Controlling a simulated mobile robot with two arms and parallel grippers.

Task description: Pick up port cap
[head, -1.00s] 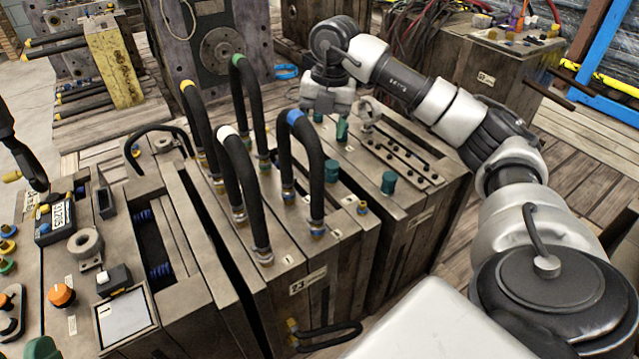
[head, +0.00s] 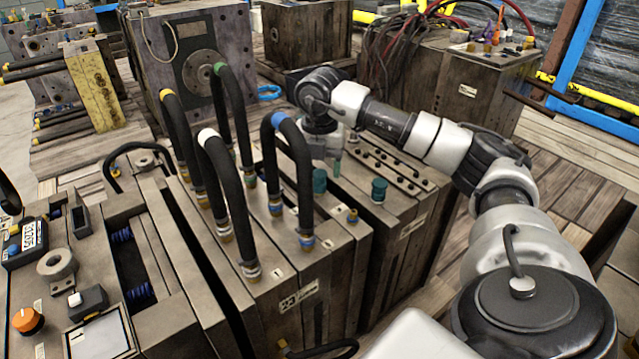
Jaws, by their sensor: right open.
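Teal port caps stand on top of the dark mould block (head: 405,235) in the middle of the head view. One cap (head: 379,190) stands clear near the block's front right. Another cap (head: 319,181) stands farther left, partly behind the black hose with the blue collar. A narrow green piece (head: 337,168) shows just below my right gripper (head: 326,155); I cannot tell whether it is touched. My right gripper is open and points down over the back of the block, with its fingertips partly hidden. My left gripper is not in view.
Black hoses (head: 290,140) with coloured collars arch above the neighbouring mould, left of my right gripper. A metal strip with several holes (head: 390,165) lies on the block to the right. A control panel (head: 30,240) is at the left. A cable-covered block (head: 440,75) stands behind.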

